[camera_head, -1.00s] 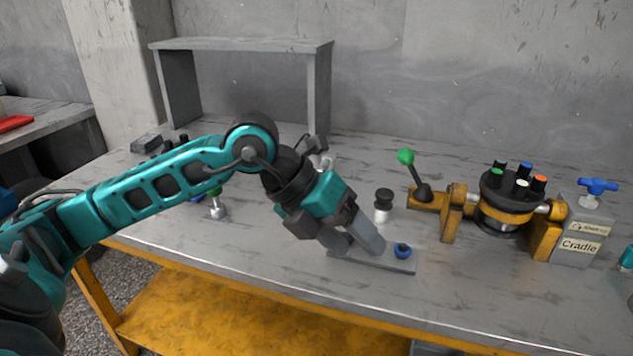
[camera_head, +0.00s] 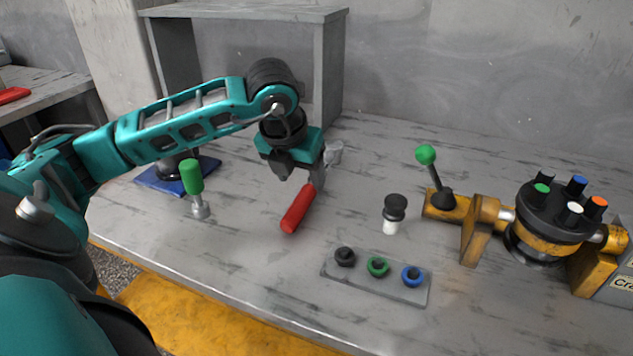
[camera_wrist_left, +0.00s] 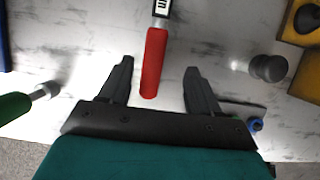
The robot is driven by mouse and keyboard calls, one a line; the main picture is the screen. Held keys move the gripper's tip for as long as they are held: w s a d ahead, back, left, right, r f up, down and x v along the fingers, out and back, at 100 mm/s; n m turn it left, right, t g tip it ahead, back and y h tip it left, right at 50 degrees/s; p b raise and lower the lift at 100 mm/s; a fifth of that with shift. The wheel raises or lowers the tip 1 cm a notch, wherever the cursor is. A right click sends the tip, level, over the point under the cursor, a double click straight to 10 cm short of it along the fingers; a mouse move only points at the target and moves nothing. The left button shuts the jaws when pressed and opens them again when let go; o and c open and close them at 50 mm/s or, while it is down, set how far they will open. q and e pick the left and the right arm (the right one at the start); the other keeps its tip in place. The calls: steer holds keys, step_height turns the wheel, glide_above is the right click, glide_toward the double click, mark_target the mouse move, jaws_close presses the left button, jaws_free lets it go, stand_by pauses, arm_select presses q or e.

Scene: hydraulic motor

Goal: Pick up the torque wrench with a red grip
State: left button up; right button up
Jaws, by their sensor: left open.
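The torque wrench with a red grip (camera_head: 298,209) lies on the workbench. Its far part is hidden behind my gripper in the head view. My left gripper (camera_head: 306,180) is open above the table, at the far end of the red grip. In the left wrist view, the red grip (camera_wrist_left: 154,62) lies between and beyond the two spread fingers of my left gripper (camera_wrist_left: 156,82), closer to the left finger. Nothing is held. My right gripper does not show.
A grey plate (camera_head: 390,289) with black, green and blue rings lies in front right. A black-and-white knob (camera_head: 394,213) and the yellow motor cradle (camera_head: 480,224) stand to the right. A grey shelf (camera_head: 332,70) is behind.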

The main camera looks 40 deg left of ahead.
mark_target(304, 192)
arm_select(q)
steer(key=shift+a+b+x, duration=0.2)
steer(key=shift+x, duration=1.55)
steer(key=shift+a+b+x, duration=0.15)
steer(key=shift+a+x, duration=0.05)
steer(key=shift+x, duration=1.55)
steer(key=shift+c, duration=0.4)
steer(key=shift+r, duration=0.15)
jaws_close()
